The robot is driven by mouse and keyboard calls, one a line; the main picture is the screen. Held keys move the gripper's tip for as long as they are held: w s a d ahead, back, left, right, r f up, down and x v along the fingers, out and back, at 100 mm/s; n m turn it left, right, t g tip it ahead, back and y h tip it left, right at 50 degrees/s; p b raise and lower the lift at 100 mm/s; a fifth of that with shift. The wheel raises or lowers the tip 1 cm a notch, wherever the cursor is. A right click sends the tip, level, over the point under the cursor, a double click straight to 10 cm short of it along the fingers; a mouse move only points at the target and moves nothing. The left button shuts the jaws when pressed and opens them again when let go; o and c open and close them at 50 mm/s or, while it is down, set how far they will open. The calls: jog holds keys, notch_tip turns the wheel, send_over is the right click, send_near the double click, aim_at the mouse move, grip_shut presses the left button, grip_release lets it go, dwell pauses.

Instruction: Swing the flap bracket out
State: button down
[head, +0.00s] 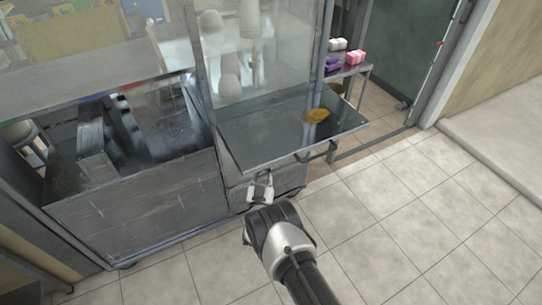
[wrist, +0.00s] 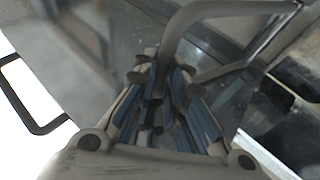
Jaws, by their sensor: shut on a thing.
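The dark flap (head: 262,135) sticks out level from the front of the press stand, below a clear panel. My gripper (head: 262,186) is at the flap's front edge, toward its left corner. In the wrist view my gripper (wrist: 160,100) is shut on the flap bracket (wrist: 190,22), a grey bent bar that runs down between the fingers. A second, dark loop-shaped bracket (head: 332,152) hangs at the flap's right front; a dark loop also shows at the left of the wrist view (wrist: 38,128).
The press cabinet (head: 140,205) fills the left. The tiled floor (head: 400,220) in front and at right is clear.

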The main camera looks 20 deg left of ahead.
jog(key=s+a+b, duration=0.1)
jog(key=s+a, duration=0.4)
jog(key=s, duration=0.1)
jog(key=shift+s+r, duration=0.2)
jog(key=shift+r, duration=0.2)
jog(key=shift+a, duration=0.15)
jog(key=c, duration=1.8)
grip_release()
jog(key=shift+a+f+y, duration=0.1)
jog(key=shift+a+y, duration=0.1)
jog(key=shift+y, duration=0.2)
jog(key=shift+o, duration=0.7)
jog(key=shift+d+f, duration=0.15)
jog(key=shift+d, duration=0.05)
jog(key=shift+s, duration=0.15)
